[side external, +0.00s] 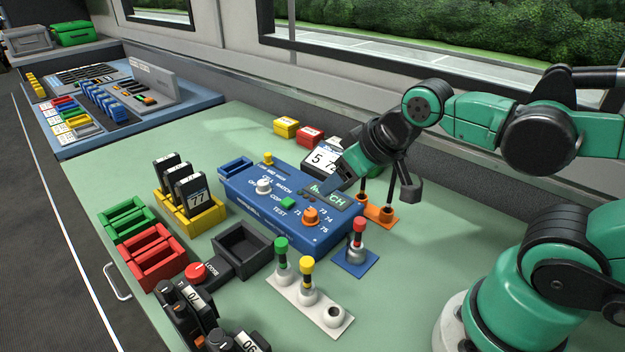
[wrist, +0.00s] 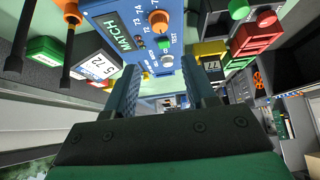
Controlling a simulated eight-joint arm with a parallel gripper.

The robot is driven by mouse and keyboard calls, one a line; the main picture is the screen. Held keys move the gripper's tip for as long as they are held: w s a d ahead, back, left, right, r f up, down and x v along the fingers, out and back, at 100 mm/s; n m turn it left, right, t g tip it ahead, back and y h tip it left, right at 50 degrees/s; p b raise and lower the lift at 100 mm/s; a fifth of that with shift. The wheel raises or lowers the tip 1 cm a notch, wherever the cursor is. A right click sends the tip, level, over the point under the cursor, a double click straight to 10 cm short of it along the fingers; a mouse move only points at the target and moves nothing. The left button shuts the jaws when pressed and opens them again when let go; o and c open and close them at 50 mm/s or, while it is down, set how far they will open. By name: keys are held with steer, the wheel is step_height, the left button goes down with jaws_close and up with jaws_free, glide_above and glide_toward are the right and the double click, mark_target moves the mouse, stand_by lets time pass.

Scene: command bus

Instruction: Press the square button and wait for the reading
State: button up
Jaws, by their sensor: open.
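A blue control box (side external: 250,210) sits on the green table, and it also shows in the wrist view (wrist: 140,15). A green square button (side external: 288,203) is on its top face, between a white knob (side external: 263,186) and an orange knob (side external: 310,215). The button also shows small in the wrist view (wrist: 164,44).
A white 572 display (side external: 322,162) stands behind the box. A dark tray (side external: 243,248), a red button (side external: 197,272) and a white rack with coloured plungers (side external: 308,304) are in front. Yellow-held black cartridges (side external: 190,212) stand left. An orange stand (side external: 380,212) is near my arm.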

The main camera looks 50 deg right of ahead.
jaws_close()
stand_by(1.5)
